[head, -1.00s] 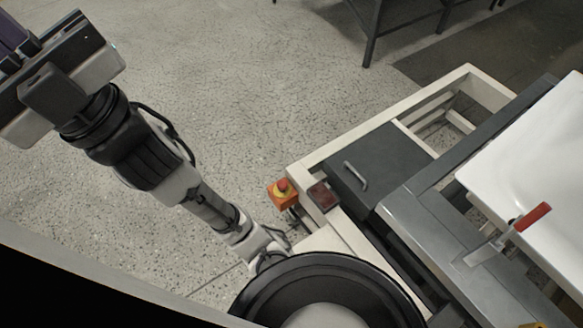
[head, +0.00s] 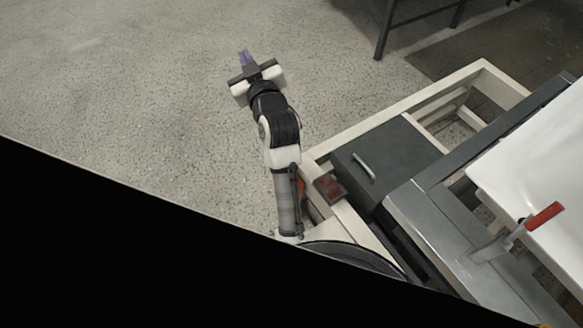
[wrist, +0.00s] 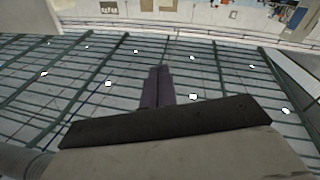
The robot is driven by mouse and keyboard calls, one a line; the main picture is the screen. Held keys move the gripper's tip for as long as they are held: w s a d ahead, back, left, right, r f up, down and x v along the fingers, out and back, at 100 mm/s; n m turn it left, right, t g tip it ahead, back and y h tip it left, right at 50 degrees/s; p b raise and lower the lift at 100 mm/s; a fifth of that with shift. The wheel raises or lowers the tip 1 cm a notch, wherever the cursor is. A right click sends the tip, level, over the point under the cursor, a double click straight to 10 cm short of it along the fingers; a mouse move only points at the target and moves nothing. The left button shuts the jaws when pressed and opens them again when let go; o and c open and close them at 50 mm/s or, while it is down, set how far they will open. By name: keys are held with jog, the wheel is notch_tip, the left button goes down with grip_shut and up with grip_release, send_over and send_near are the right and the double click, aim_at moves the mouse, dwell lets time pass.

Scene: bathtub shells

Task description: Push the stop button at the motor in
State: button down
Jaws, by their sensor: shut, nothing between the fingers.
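The stop button's orange box (head: 301,187) is almost wholly hidden behind my arm in the head view. Only an orange sliver shows at the corner of the pale frame, and the red button itself is hidden. My gripper (head: 245,57) is above and to the left of it in the picture, over open floor and clear of the frame. Its purple fingers (wrist: 158,86) are together and empty in the wrist view, pointing toward the ceiling and far wall. The stop button is not in the wrist view. I cannot tell which part is the motor.
A dark red-brown box (head: 329,187) sits on the pale frame (head: 405,105) beside the orange box. A dark grey cabinet (head: 385,160) with a handle, a white tub (head: 535,150) and a red-handled clamp (head: 544,215) stand to the right. The floor (head: 150,110) at left is clear.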

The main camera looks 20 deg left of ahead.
jog(key=s+d+f+g+h, duration=0.1)
jog(key=d+f, duration=0.4)
jog(key=f, duration=0.5)
jog(key=s+d+f+g+h, duration=0.2)
jog(key=d+f+g, duration=0.2)
jog(key=f, duration=0.7)
jog(key=s+d+f+g+h, duration=0.1)
jog(key=d+f+g+h, duration=0.1)
jog(key=d+f, duration=0.5)
notch_tip(320, 180, down, 3)
jog(key=shift+s+f+m+g, duration=0.2)
jog(key=shift+m+g, duration=0.2)
jog(key=shift+g, duration=0.3)
jog(key=x, duration=0.9)
jog(key=shift+w+a+f+b, duration=0.15)
jog(key=shift+w+f+b, duration=0.05)
jog(key=shift+f+b, duration=0.1)
notch_tip(320, 180, down, 3)
jog(key=shift+a+r, duration=0.1)
jog(key=shift+r, duration=0.15)
jog(key=shift+w+f, duration=0.1)
jog(key=shift+f, duration=0.7)
